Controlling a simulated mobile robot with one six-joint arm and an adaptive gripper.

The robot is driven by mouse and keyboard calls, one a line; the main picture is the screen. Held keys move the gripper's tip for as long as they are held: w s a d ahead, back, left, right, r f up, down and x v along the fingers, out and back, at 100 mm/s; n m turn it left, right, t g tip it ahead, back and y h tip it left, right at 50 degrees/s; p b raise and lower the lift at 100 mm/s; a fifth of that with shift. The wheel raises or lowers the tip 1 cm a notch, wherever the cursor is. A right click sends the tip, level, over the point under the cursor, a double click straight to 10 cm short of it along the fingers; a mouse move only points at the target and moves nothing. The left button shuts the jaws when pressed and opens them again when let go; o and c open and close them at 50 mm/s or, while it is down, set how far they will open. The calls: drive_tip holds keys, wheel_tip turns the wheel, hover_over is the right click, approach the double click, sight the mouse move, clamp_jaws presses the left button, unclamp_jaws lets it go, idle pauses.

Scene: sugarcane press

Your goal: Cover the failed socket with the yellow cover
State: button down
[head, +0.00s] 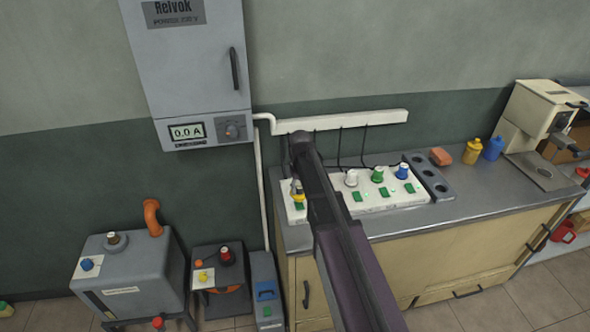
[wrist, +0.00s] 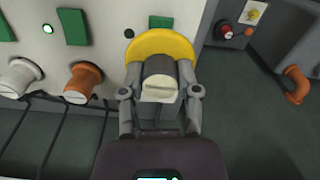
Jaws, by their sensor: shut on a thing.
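The yellow cover (wrist: 160,45) shows in the wrist view as a yellow disc rim beyond a dark grip with a cream end. My gripper (wrist: 160,92) is shut on that grip, with one finger on each side. In the head view the cover (head: 297,196) is a small yellow spot at the left end of the white socket panel (head: 380,205), left of my arm. The cover lies over the panel's end in the wrist view. It hides whatever socket is beneath it, and I cannot tell whether it touches the panel.
White (head: 351,178), green (head: 377,174) and blue (head: 402,171) plugs stand in the panel; an orange plug (wrist: 83,82) is beside my gripper. A grey holed rack (head: 428,177) and bottles (head: 472,152) stand at right. Cables hang behind the panel. My arm hides its middle.

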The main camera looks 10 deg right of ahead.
drive_tip(key=w, duration=0.8)
drive_tip(key=shift+w+d+r+m, duration=0.25)
drive_tip(key=shift+r+m, duration=0.15)
drive_tip(key=shift+f, duration=0.15)
drive_tip(key=shift+f+b, duration=2.65)
drive_tip(key=shift+f, duration=0.15)
drive_tip(key=shift+f+b, duration=0.6)
drive_tip(key=shift+b, duration=0.05)
drive_tip(key=c, duration=0.6)
unclamp_jaws()
drive_tip(key=shift+r, duration=0.15)
wheel_tip(320, 180, up, 11)
drive_tip(key=p, duration=1.1)
